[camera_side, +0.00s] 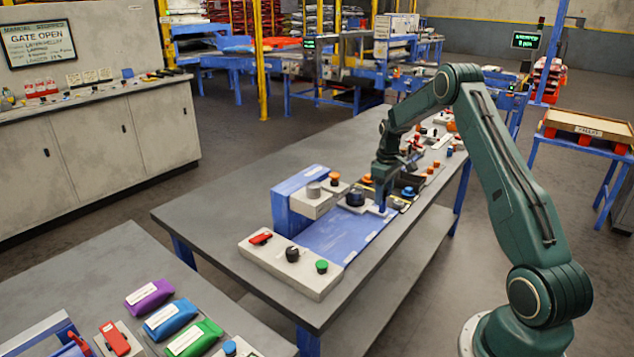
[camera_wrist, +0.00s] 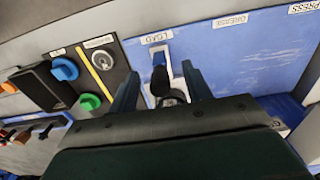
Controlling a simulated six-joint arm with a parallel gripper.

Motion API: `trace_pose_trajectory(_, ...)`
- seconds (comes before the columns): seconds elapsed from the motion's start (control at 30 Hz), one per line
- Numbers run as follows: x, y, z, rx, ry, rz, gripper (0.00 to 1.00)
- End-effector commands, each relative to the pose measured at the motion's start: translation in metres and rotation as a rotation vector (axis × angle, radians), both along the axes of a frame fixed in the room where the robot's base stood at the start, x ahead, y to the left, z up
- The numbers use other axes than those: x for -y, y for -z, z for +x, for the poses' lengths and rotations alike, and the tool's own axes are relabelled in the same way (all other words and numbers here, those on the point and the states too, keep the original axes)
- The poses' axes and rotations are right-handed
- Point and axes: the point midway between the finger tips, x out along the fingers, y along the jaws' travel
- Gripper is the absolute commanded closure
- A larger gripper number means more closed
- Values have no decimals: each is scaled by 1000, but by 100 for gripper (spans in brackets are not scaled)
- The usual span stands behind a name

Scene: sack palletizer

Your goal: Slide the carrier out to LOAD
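The blue track plate (camera_wrist: 235,65) carries the labels LOAD, a middle word that is hard to read, and PRESS; it also shows in the side view (camera_side: 338,236). The LOAD label (camera_wrist: 157,37) is above my fingers in the wrist view. My gripper (camera_wrist: 160,88) is open, its two blue fingers apart. A dark upright knob (camera_wrist: 159,82) shows between them, with a gap on each side; I cannot tell whether it belongs to the carrier. In the side view, my gripper (camera_side: 381,200) is low over the bench beside a black round knob (camera_side: 355,197). The carrier's outline is largely hidden.
A blue press frame (camera_side: 290,200) stands at the track's left. A front panel (camera_side: 290,264) bears red, black and green controls. In the wrist view, a black box (camera_wrist: 45,87) and blue knob (camera_wrist: 65,69) lie left of my fingers. The bench's front left (camera_side: 215,215) is bare.

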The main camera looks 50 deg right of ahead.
Motion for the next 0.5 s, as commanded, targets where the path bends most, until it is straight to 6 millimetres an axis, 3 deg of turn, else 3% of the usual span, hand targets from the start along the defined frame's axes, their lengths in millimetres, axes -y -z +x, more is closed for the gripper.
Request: trace_pose_trajectory(0.5,0,0,-1,-2,1,2,51)
